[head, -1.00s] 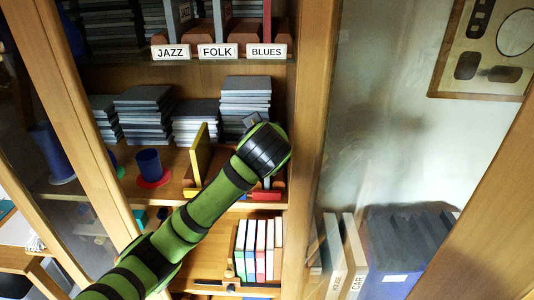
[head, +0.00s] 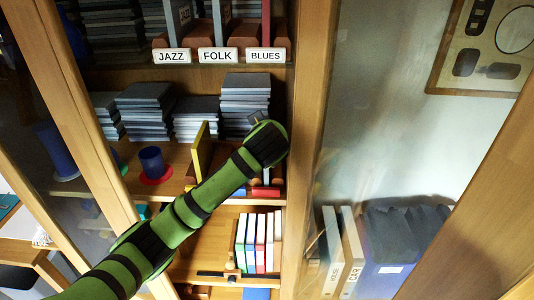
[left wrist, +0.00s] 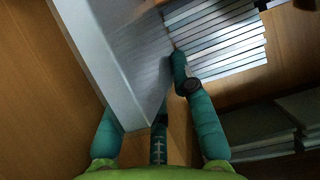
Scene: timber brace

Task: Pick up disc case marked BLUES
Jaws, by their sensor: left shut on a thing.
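The BLUES label (head: 265,56) is on the upper shelf edge, with a thin red upright piece (head: 266,18) above it. My left arm reaches into the cabinet, and its wrist is in front of the middle shelf, below that label. In the left wrist view my left gripper (left wrist: 142,98) is shut on a pale grey, flat case (left wrist: 118,50), with one finger on each side. The far finger's tip is partly hidden behind the case. No marking shows on the case. In the head view my wrist hides the fingers and the case. My right gripper is not in view.
JAZZ (head: 171,57) and FOLK (head: 218,56) labels sit left of BLUES. Grey case stacks (head: 245,100) stand behind my wrist. A yellow upright board (head: 201,152) and a blue cup (head: 151,161) are left of it. The cabinet post (head: 313,130) is close on the right.

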